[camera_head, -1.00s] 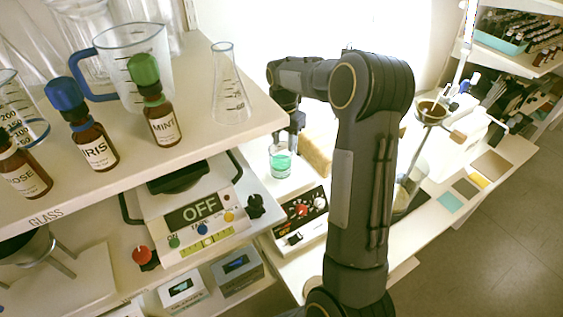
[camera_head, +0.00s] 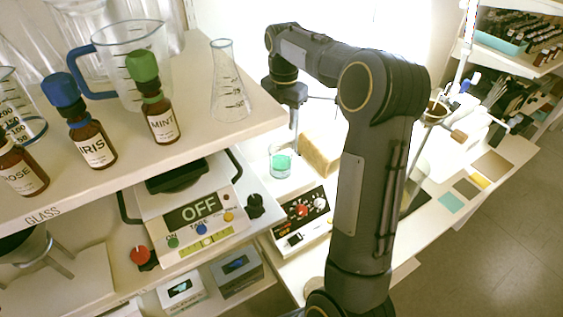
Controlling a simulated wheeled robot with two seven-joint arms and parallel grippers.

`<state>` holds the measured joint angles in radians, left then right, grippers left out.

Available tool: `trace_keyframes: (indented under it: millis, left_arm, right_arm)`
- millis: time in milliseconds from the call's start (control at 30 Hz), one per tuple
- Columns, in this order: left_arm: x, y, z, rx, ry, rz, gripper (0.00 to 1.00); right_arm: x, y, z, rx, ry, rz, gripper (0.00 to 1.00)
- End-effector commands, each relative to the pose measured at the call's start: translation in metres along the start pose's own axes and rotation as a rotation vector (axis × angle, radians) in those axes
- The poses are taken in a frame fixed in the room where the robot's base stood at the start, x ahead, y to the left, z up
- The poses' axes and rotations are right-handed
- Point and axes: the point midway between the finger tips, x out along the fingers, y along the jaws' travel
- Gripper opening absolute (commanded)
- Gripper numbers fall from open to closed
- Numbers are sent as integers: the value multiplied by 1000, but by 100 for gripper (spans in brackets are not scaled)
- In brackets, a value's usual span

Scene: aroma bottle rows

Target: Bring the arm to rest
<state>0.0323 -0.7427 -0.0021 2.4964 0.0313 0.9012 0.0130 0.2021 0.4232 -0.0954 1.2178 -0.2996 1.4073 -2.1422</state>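My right arm rises from the bottom of the picture, right of centre, bends at its elbow and reaches left over the bench. My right gripper (camera_head: 293,122) hangs from its far end, pointing down, above and slightly right of a small glass beaker (camera_head: 280,164) with green liquid. The gripper is seen edge-on, so its opening is unclear; no held object shows. The beaker stands upright on the bench beside a hotplate-like box with a red knob (camera_head: 303,212). My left gripper is not in view.
A shelf on the left (camera_head: 196,156) holds the IRIS bottle (camera_head: 93,146), the MINT bottle (camera_head: 160,121), a partly cut-off bottle, a conical flask (camera_head: 230,85) and a measuring jug (camera_head: 130,50). A tan block (camera_head: 321,154) lies near the beaker. A funnel stand is partly behind my arm.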

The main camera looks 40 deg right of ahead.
Motion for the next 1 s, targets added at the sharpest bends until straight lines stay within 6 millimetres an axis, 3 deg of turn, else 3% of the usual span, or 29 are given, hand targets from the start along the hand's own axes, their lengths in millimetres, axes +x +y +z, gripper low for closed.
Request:
trace_keyframes:
  millis: [367,467,567,733,867,1000]
  left_arm:
    - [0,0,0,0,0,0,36]
    - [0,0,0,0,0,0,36]
    - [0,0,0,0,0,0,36]
    - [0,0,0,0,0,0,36]
    - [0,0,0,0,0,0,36]
    - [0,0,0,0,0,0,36]
  right_arm:
    - [-1,-1,-1,6,0,2,38]
    - [-8,-7,-10,74,6,26,38]
    - [-23,-23,-34,252,30,86,38]
    - [-44,-69,-104,731,148,211,38]
    - [-42,-107,-160,1114,286,267,38]
    - [-26,-144,-214,1488,450,274,38]
